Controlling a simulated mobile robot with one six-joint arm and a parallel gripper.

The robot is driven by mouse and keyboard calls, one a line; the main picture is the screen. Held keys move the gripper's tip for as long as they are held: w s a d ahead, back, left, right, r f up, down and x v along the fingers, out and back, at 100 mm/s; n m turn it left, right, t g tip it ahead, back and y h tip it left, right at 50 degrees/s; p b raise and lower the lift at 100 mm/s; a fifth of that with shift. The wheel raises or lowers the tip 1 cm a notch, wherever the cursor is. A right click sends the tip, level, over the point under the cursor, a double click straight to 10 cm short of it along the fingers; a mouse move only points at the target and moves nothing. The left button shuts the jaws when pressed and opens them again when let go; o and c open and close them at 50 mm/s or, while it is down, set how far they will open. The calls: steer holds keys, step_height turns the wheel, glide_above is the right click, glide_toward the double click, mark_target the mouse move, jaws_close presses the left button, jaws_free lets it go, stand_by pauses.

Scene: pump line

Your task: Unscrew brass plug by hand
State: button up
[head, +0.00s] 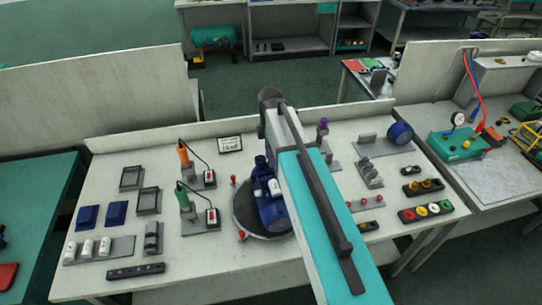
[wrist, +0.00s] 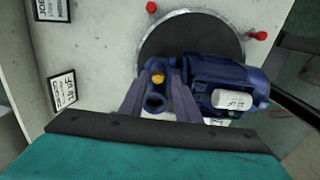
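The blue pump (head: 272,212) lies on a dark round plate on the bench, partly hidden by my arm in the head view. In the wrist view the pump (wrist: 222,82) has a white cylinder on its side and a round open port facing the camera. The brass plug (wrist: 158,78) is a small yellow round spot just above that port. My gripper (wrist: 157,68) has its two grey fingers spread, one each side of the plug and port. A gap shows between the plug and each finger. Finger depth relative to the plug is unclear. The head view does not clearly show the fingers.
Red knobs (wrist: 257,34) stand around the round plate (wrist: 190,36). Two upright screwdrivers (head: 183,152) with cords stand left of the pump. Small parts holders (head: 368,174) and a row of coloured caps (head: 426,212) lie to the right. Label cards (wrist: 62,90) lie nearby.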

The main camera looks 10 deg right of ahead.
steer(key=shift+m, duration=0.3)
jaws_close()
stand_by(0.3)
steer(key=shift+s+f+n, duration=0.1)
steer(key=shift+n, duration=1.3)
steer(key=shift+n, duration=1.5)
